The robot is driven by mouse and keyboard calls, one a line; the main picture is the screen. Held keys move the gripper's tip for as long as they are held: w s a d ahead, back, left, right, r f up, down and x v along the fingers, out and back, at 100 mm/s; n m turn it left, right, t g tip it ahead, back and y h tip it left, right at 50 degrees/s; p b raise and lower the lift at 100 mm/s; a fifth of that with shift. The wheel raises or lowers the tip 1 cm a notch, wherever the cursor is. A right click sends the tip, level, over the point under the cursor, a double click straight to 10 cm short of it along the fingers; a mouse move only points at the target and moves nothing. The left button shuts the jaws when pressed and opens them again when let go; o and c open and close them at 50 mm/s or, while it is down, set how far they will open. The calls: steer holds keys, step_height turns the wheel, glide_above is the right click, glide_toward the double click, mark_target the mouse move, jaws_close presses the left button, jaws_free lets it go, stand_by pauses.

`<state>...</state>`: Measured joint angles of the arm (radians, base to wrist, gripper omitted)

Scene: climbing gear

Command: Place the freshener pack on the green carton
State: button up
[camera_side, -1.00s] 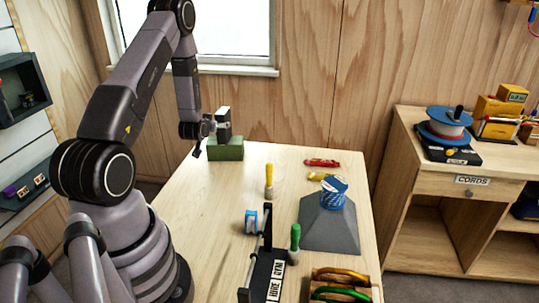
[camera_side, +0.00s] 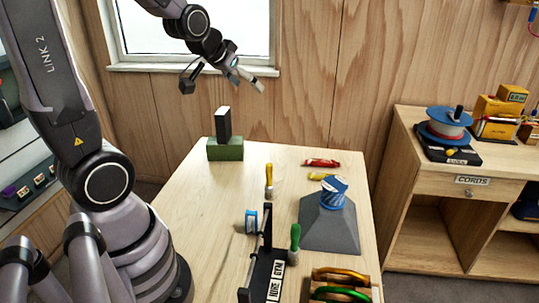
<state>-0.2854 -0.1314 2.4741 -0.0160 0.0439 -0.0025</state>
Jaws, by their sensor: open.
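The green carton (camera_side: 225,150) sits at the far left corner of the table. A dark upright block with a pale side, which looks like the freshener pack (camera_side: 223,124), stands on top of the carton. It appears upright and nothing is holding it. My gripper (camera_side: 222,88) is open and empty, raised well above the table in front of the window. Its fingers are spread wide apart, clear of the pack.
A blue tape roll (camera_side: 334,193) sits on a grey sloped stand (camera_side: 331,224). A yellow-handled tool (camera_side: 269,180), a green-handled tool (camera_side: 295,238) and a red item (camera_side: 322,163) are on the table (camera_side: 195,220). A black rack (camera_side: 262,272) stands in front. The table's left part is clear.

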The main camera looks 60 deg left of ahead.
steer(key=s+d+r+m+g+h, duration=0.1)
steer(key=s+d, duration=0.3)
steer(key=s, duration=0.4)
steer(key=s+d+r+m+g+h, duration=0.1)
steer(key=s+d+r, duration=0.3)
steer(key=s, duration=0.5)
steer(key=shift+s+d+m+g, duration=0.25)
steer(key=shift+d+m+g, duration=0.05)
steer(key=shift+d+m, duration=0.45)
